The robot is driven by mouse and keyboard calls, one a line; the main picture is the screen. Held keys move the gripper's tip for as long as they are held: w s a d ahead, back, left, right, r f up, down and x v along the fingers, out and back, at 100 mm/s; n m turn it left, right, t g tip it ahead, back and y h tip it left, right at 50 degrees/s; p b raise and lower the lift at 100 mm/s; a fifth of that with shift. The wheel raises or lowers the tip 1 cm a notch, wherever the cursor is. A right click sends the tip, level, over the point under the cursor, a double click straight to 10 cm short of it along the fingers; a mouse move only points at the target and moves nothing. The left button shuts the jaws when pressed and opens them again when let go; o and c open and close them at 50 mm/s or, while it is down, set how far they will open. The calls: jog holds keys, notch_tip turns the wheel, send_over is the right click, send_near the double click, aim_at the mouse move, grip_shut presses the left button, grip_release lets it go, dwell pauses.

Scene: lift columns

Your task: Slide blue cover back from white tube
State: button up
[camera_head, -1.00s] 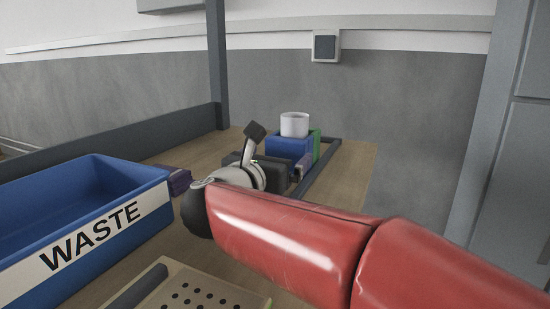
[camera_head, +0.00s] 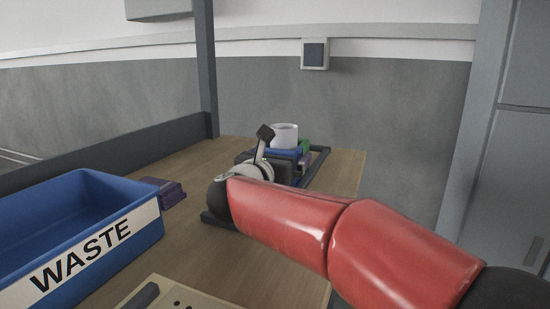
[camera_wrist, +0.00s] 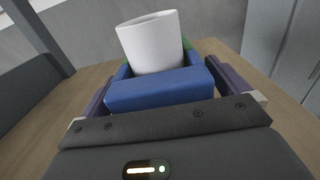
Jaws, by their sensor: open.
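The white tube (camera_head: 284,134) stands upright at the far end of the table; it shows large in the wrist view (camera_wrist: 152,45). The blue cover (camera_wrist: 160,90) lies in front of the tube and seems to reach along its sides. My gripper (camera_wrist: 160,72) is open, its purple fingers on the left and right of the blue cover. Whether the fingers touch the cover, I cannot tell. In the head view my gripper (camera_head: 284,160) hides most of the cover, and green parts (camera_head: 305,145) show beside the tube.
A blue bin marked WASTE (camera_head: 95,250) stands at the left front. A purple block (camera_head: 171,194) lies behind it. A perforated beige board (camera_head: 185,295) is at the front. Bare table (camera_head: 345,175) shows right of the dark frame (camera_head: 318,168). A grey post (camera_head: 205,70) rises behind.

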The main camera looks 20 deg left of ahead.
jog(key=c, duration=1)
jog(key=shift+s, duration=0.15)
